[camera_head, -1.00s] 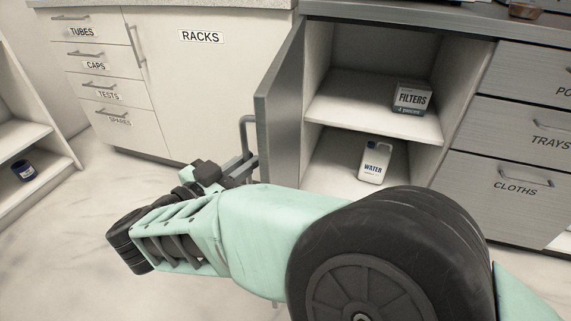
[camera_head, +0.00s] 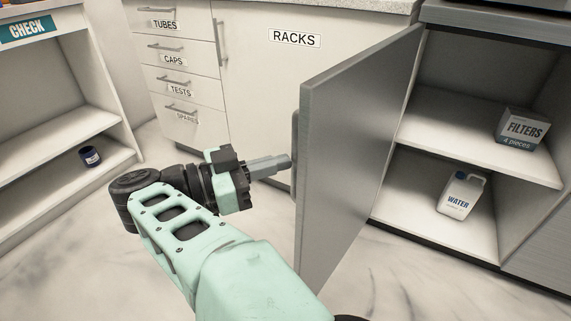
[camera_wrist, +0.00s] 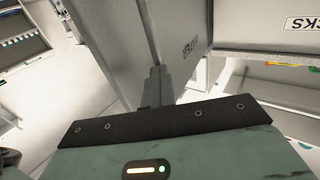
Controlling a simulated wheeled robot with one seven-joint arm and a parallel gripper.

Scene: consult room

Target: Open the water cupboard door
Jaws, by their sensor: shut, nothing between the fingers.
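The water cupboard door (camera_head: 350,150) is a grey panel standing swung out from its cupboard, seen at a steep angle in the head view. Its bar handle (camera_head: 295,150) is on the left face, partly hidden by the door edge. My gripper (camera_head: 284,162) is shut beside the door's outer face, with its fingertips close to the handle; I cannot tell whether they touch. In the wrist view my gripper (camera_wrist: 158,85) points toward a grey panel with a small upside-down label. Inside the open cupboard a white water jug (camera_head: 461,195) stands on the lower level.
A box of filters (camera_head: 522,130) sits on the cupboard's upper shelf. The racks cabinet (camera_head: 265,90) and labelled drawers (camera_head: 178,75) stand behind my arm. An open shelf unit (camera_head: 60,135) with a dark jar (camera_head: 90,156) is at the left. The pale floor is clear between.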

